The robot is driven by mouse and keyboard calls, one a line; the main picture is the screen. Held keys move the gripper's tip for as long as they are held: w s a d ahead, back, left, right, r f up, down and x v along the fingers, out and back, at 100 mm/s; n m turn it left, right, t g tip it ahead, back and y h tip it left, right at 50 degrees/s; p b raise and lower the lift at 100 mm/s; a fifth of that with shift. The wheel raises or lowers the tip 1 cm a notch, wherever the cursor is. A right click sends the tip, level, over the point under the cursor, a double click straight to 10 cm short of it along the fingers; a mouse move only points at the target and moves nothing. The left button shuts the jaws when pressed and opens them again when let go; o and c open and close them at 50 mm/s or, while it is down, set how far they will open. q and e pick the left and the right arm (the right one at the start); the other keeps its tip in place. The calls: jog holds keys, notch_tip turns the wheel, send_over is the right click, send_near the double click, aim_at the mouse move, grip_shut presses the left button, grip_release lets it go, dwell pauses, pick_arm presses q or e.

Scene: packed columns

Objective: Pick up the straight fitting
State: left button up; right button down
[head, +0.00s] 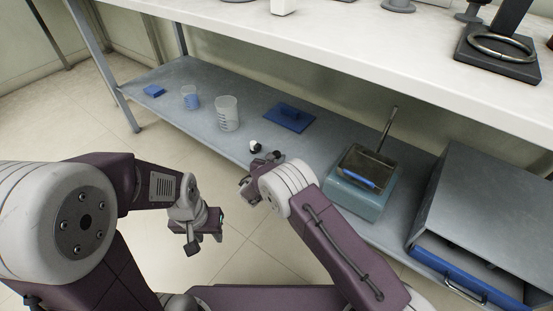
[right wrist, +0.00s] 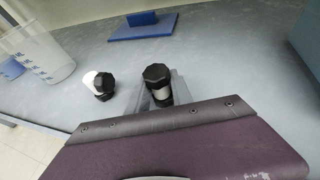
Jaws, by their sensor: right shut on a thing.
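The straight fitting (right wrist: 158,92), with black nuts at its ends and a pale middle, stands roughly upright at the jaws of my right gripper (right wrist: 172,90) in the right wrist view. That gripper is shut on it, close above the grey shelf. In the head view my right gripper (head: 262,168) is at the shelf's front edge, and the fitting is mostly hidden there. A second fitting, white with black nuts (right wrist: 102,86), lies just left of it; it also shows in the head view (head: 254,146). My left gripper (head: 203,230) hangs over the floor; its jaw gap is unclear.
On the lower shelf (head: 190,72) stand two beakers (head: 228,113) (head: 191,97), a blue block (head: 153,91) and a blue plate (head: 289,117). A teal box with a tray (head: 360,190) and a grey drawer cabinet (head: 490,205) stand right.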

aim_at(277, 153)
notch_tip(277, 153, up, 5)
jog(key=p, duration=0.4)
jog(key=shift+r, duration=0.1)
jog(key=s+d+r+p, duration=0.5)
jog(key=s+d, duration=0.1)
jog(key=d, duration=0.4)
jog(key=shift+r+p, duration=0.35)
jog(key=shift+s+r, duration=0.1)
jog(key=shift+r, duration=0.05)
